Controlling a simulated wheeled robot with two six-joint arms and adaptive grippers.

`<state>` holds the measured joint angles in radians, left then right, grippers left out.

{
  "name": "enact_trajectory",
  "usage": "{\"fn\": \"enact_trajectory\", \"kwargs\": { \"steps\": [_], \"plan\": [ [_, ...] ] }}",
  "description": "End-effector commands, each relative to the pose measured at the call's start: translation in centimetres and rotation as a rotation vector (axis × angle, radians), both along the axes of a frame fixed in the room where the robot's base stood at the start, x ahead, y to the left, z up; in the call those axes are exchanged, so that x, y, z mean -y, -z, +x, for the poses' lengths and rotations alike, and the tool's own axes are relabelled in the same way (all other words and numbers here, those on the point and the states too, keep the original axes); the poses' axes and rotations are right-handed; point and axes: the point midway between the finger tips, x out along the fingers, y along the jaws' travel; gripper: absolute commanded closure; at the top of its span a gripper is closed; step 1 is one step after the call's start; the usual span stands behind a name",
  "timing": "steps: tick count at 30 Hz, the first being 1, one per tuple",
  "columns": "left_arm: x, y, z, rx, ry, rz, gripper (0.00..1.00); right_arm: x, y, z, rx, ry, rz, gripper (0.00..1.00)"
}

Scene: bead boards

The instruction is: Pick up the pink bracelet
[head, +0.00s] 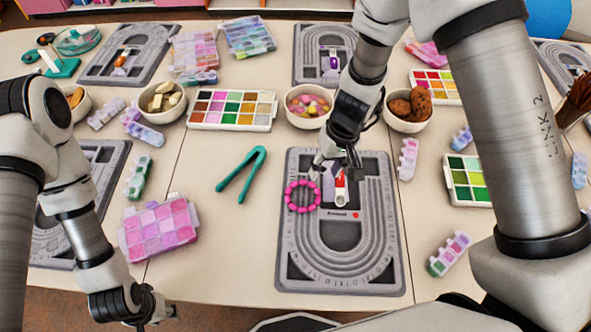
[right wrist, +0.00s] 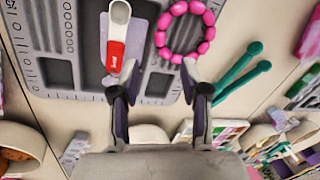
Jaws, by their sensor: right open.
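The pink bracelet (head: 288,197), a ring of round beads, lies flat on the left side of the grey bead board (head: 290,268) in the middle of the table. In the right wrist view the bracelet (right wrist: 161,39) is at the top, just beyond the fingertips. My right gripper (head: 334,167) is open and empty above the top of the board, near the bracelet's upper right; its spread fingers also show in the right wrist view (right wrist: 161,72). My left gripper (head: 163,307) hangs at the lower left, far from the bracelet; its jaw state is unclear.
A red and white scoop (head: 341,187) lies on the board right of the bracelet. Teal tweezers (head: 243,167) lie to the left. Bowls of candies (head: 307,118) and cookies (head: 407,124) stand behind. A pink bead box (head: 157,228) is at left. Bare table lies left of the board.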

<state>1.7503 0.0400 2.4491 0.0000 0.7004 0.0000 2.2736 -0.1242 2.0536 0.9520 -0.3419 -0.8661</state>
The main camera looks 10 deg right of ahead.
Motion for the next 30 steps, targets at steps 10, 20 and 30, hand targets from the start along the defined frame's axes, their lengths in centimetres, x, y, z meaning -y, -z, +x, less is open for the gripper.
{"fn": "enact_trajectory", "kwargs": {
  "steps": [10,20,30],
  "plan": [
    [0.0,-0.4,-0.1,-0.002,0.000,0.000,0.60,-0.9,5.0,0.2,-0.005,0.001,-0.001,0.55],
    [0.0,-0.1,-0.1,-0.002,0.000,0.000,0.60,-1.3,7.1,0.3,-0.001,0.001,0.000,0.55],
    [0.0,-0.1,-0.1,-0.002,0.000,0.000,0.60,-1.3,7.1,0.3,-0.001,0.001,-0.001,1.00]
  ]
}}
